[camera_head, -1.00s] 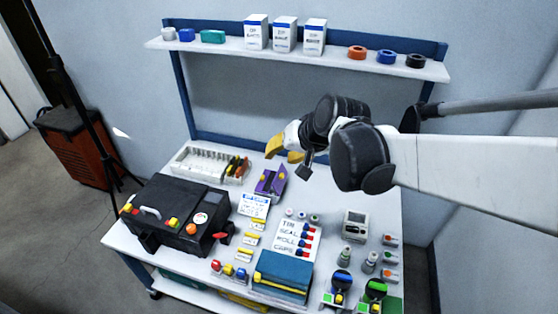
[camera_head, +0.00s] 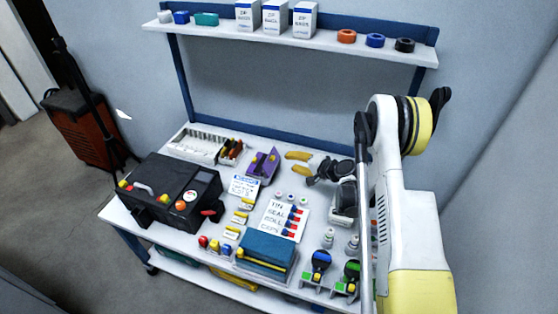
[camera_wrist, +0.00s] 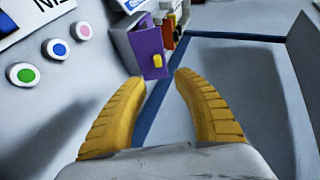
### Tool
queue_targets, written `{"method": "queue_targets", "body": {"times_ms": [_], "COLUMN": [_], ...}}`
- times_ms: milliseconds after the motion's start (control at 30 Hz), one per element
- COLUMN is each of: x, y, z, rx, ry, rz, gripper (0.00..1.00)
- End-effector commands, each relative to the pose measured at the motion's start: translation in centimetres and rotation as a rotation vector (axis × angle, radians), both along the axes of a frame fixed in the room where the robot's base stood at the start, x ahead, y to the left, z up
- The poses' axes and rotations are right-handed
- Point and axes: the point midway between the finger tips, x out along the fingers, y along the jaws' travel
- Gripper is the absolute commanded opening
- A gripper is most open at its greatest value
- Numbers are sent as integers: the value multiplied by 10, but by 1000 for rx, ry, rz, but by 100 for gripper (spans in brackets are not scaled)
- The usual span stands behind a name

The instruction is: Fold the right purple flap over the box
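The purple box (camera_head: 262,163) stands at the middle back of the white table in the head view. In the wrist view its purple flap (camera_wrist: 150,51) stands upright on the side facing my gripper, with a yellow tab (camera_wrist: 157,61) on it. The grey box body (camera_wrist: 123,38) shows beside the flap. My gripper (camera_head: 297,162) is to the right of the box in the head view, its yellow fingers pointing toward it. In the wrist view my gripper (camera_wrist: 163,82) is open and empty, apart from the flap. The inside of the box is mostly hidden.
A white rack (camera_head: 194,146) with coloured items stands behind-left of the box. A label card (camera_head: 244,186) lies in front of it. A black machine (camera_head: 165,198) stands left. Three capped round items (camera_wrist: 55,48) lie near my gripper.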

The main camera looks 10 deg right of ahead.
Motion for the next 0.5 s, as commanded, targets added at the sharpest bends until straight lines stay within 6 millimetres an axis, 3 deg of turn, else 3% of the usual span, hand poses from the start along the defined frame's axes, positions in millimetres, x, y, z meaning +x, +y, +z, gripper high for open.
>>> {"method": "queue_targets", "body": {"times_ms": [167, 500], "x": [7, 58], "y": [4, 35], "z": [-12, -40], "rx": [12, 11], "ry": [-3, -3], "rz": [-3, -2], "gripper": [36, 36]}}
